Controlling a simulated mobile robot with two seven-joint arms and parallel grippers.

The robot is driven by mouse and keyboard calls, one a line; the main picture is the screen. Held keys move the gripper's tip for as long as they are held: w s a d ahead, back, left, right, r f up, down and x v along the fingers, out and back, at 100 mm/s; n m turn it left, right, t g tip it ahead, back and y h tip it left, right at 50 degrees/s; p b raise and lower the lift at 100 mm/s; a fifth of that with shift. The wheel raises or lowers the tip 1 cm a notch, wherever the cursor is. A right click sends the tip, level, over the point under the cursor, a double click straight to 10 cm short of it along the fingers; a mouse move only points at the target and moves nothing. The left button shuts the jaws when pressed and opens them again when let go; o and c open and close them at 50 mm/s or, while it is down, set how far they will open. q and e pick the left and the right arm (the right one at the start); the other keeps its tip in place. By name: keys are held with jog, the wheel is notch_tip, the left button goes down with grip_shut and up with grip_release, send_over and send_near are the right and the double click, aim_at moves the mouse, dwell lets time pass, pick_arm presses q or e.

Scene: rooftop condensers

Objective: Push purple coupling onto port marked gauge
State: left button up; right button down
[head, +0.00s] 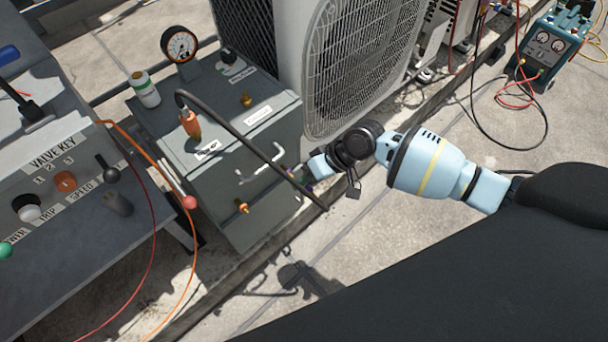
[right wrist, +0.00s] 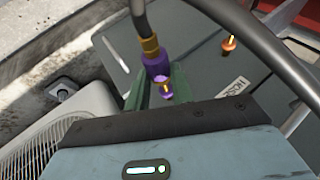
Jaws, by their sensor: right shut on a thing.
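The purple coupling (right wrist: 158,65), with a brass collar and a dark hose above it, sits between the green fingers of my right gripper (right wrist: 160,88) in the right wrist view. The gripper is shut on it. A small brass fitting with a purple ring (right wrist: 166,90) shows just below the coupling; I cannot tell whether they touch. In the head view my right gripper (head: 305,177) is at the right front of the grey box (head: 215,205), and the coupling is mostly hidden. I cannot read which port is marked gauge. My left gripper is not in view.
An orange coupling (head: 190,122) stands on the box top, near a brass port (head: 246,100) and a round gauge (head: 180,44). Another brass port (head: 242,207) is on the box's front. A hose arches across the front. A condenser (head: 365,60) stands behind; a control bench (head: 70,200) is left.

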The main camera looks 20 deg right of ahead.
jog(key=shift+s+d+p, duration=0.25)
jog(key=shift+s+p, duration=0.3)
jog(key=shift+s, duration=0.2)
